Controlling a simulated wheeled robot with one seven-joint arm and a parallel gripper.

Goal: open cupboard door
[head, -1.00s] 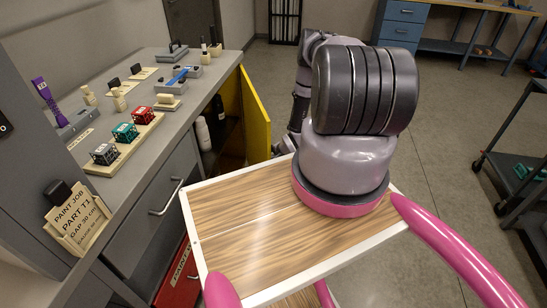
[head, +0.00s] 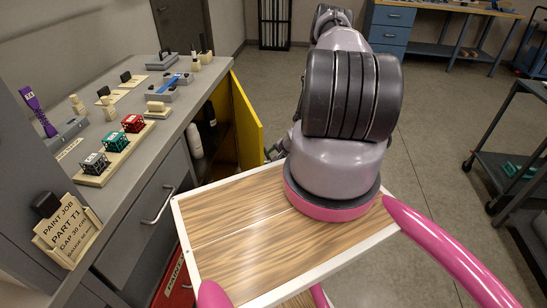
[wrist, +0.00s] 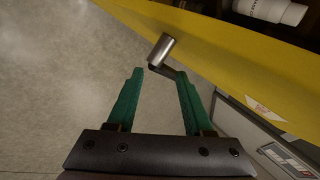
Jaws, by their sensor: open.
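The yellow cupboard door (head: 247,125) stands partly open under the grey counter, swung out from the cupboard's dark interior. In the wrist view the door (wrist: 225,50) crosses from upper left to lower right. A short metal cylinder handle (wrist: 163,49) sticks out from it. My gripper (wrist: 159,74) has two green fingers spread apart with nothing held. The handle is just beyond the fingertips, its stem close to the right fingertip; I cannot tell if they touch. In the head view my gripper is mostly hidden by my arm, low beside the door.
The grey counter (head: 150,100) carries baskets, blocks and small tools. Bottles (head: 195,142) stand inside the cupboard. Grey drawers (head: 145,220) are nearer. A dark cart (head: 510,160) stands at the right. Open floor (head: 435,120) lies beyond my arm.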

